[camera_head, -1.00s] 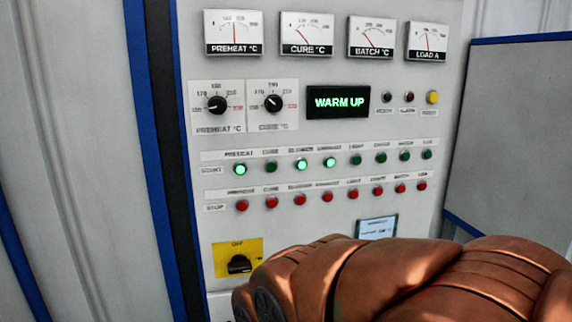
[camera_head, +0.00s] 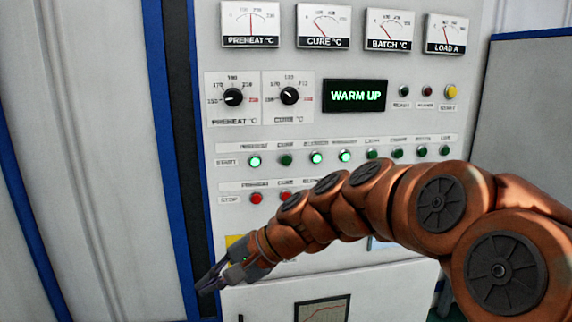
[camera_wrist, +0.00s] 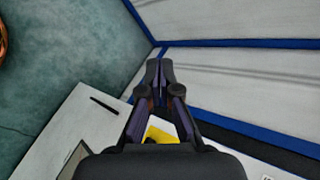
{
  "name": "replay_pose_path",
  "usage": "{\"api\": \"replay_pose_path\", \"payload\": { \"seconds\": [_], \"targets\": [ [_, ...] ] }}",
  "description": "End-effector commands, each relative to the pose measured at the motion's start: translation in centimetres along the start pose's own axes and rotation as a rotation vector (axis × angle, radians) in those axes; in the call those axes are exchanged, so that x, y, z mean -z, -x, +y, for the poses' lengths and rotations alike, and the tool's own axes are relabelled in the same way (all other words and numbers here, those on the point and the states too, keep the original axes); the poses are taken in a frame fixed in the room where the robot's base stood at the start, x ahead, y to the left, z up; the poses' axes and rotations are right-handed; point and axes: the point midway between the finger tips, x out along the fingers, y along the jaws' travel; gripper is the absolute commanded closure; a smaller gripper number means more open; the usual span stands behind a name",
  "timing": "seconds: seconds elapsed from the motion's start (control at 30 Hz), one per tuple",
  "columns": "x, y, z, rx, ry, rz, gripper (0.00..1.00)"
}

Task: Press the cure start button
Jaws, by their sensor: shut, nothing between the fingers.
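The cure start button (camera_head: 286,160) is the dark green, unlit second button in the upper START row of the control panel. The lit preheat start button (camera_head: 255,161) is directly left of it. The red cure stop button (camera_head: 286,196) is below, close to my arm. My gripper (camera_head: 207,284) is shut and empty, low and left of the buttons, near the panel's left edge. In the wrist view its closed fingertips (camera_wrist: 158,72) point toward the grey, blue-edged wall, and the button cannot be made out.
A yellow switch plate (camera_wrist: 160,134) is partly hidden by my gripper. Dials, including the cure knob (camera_head: 289,96), and a green "WARM UP" display (camera_head: 355,95) are above the button row. My arm covers most of the red stop row. A blue-edged side panel (camera_head: 525,120) stands at right.

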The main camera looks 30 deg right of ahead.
Motion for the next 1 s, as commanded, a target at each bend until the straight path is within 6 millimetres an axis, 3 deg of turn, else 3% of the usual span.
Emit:
{"api": "replay_pose_path", "payload": {
  "seconds": [0.03,0.2,0.4,0.5,0.7,1.0],
  "targets": [
    [2.3,1.4,-1.5,0.085,-0.068,0.026,1.0],
    [8.8,7.0,-5.3,0.344,-0.269,0.092,1.0],
    [15.5,14.6,-6.9,0.598,-0.451,0.159,1.0],
    [17.5,17.4,-6.9,0.683,-0.509,0.177,1.0],
    [19.3,20.3,-6.7,0.768,-0.562,0.196,1.0],
    [19.5,20.6,-6.7,0.775,-0.566,0.197,1.0]
  ]
}}
